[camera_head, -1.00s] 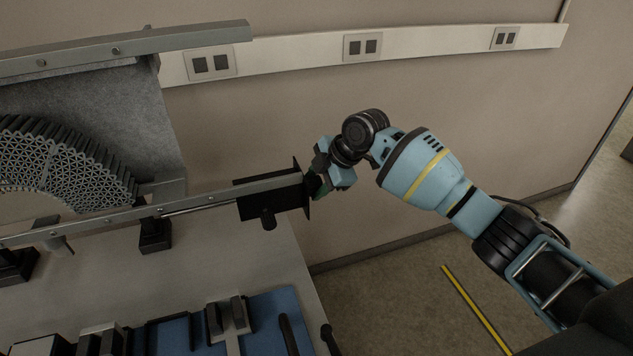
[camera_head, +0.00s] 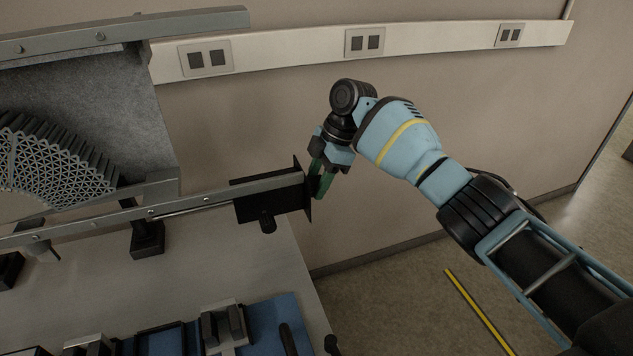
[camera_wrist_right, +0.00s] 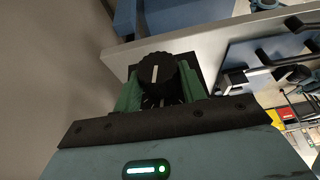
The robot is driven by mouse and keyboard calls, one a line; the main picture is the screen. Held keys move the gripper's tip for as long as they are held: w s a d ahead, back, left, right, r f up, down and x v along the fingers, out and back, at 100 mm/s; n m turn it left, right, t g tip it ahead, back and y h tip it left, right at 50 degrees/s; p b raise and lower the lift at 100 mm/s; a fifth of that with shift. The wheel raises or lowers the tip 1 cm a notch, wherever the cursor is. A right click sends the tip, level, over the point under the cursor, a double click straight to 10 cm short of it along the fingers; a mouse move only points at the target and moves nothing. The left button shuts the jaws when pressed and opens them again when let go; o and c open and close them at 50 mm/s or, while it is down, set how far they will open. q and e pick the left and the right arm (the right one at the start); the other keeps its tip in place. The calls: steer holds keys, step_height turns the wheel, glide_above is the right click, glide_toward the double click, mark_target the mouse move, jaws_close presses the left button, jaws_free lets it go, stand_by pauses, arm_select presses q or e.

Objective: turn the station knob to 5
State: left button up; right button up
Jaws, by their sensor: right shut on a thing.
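The station knob (camera_wrist_right: 153,72) is black and ribbed with a white pointer line on its face, seen in the right wrist view. The line stands nearly upright in that picture; no numbers can be read. My right gripper (camera_wrist_right: 161,88) has its green fingers on both sides of the knob and is shut on it. In the head view, my right gripper (camera_head: 322,180) reaches the outer side of the black plate at the end of the station's rail (camera_head: 215,196), and the knob is hidden there. My left gripper is not in view.
A grey lattice arch (camera_head: 60,165) stands at the left above the rail. A blue mat (camera_head: 265,318) with black and grey fixtures lies on the table (camera_head: 215,262). The wall with sockets (camera_head: 365,41) is behind. The floor right of the table is open.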

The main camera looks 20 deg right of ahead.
steer(key=o, duration=1)
steer(key=shift+r, duration=0.1)
steer(key=shift+v, duration=3.85)
steer(key=shift+d, duration=0.1)
